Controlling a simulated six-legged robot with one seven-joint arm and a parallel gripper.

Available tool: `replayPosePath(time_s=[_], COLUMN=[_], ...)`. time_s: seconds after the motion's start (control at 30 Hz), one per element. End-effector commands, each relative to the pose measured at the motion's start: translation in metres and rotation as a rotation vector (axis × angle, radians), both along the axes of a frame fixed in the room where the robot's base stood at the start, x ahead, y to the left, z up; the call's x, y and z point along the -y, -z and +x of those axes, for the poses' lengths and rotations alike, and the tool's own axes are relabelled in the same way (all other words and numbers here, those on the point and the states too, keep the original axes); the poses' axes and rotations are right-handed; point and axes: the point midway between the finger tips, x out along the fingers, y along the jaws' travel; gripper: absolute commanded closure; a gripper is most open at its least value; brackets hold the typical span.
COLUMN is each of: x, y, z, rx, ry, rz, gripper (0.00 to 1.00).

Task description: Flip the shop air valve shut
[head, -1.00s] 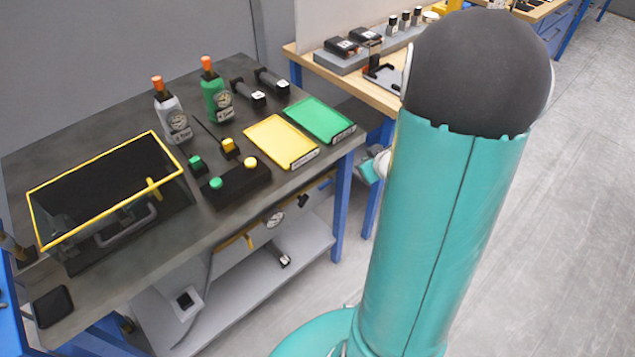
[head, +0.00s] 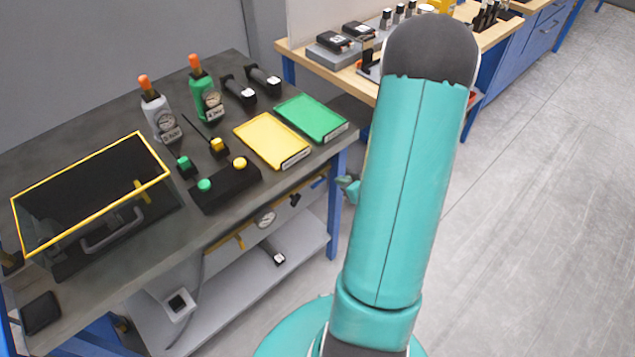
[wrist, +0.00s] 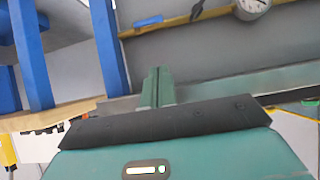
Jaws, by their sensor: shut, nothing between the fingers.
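A yellow air pipe (head: 228,238) runs under the front edge of the dark workbench, with a round white gauge (head: 265,220) on it. A small dark fitting (head: 295,200) sits right of the gauge. I cannot tell for sure which part is the valve handle. My gripper (wrist: 157,78) is shut and empty, below the pipe in that view and apart from it. In the head view only a bit of it (head: 348,187) shows beside my arm.
The workbench (head: 85,165) holds a yellow-rimmed box (head: 98,195), bottles, a button box (head: 225,188) and yellow and green trays (head: 272,140). A grey lower shelf (head: 225,290) lies beneath. Blue bench legs (wrist: 108,45) stand at left in the wrist view. Open floor lies right.

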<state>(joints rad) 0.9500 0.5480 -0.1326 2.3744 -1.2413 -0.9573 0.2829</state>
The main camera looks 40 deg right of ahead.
Motion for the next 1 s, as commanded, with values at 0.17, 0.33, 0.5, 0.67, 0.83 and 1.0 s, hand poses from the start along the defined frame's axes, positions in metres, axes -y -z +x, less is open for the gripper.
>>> replayPosePath(time_s=[0.17, 0.33, 0.5, 0.67, 0.83, 1.0], x=[0.0, -0.001, -0.002, -0.003, -0.004, -0.003], y=[0.0, 0.006, 0.022, 0.04, 0.059, 0.083], z=[0.0, 0.01, 0.034, 0.062, 0.09, 0.092], rx=[0.0, -0.001, -0.002, -0.001, -0.001, -0.002], ry=[0.001, -0.004, -0.005, -0.007, -0.007, -0.004], rz=[-0.001, 0.0, 0.001, 0.0, 0.001, 0.001], gripper=[1.0, 1.0, 1.0, 1.0, 1.0, 1.0])
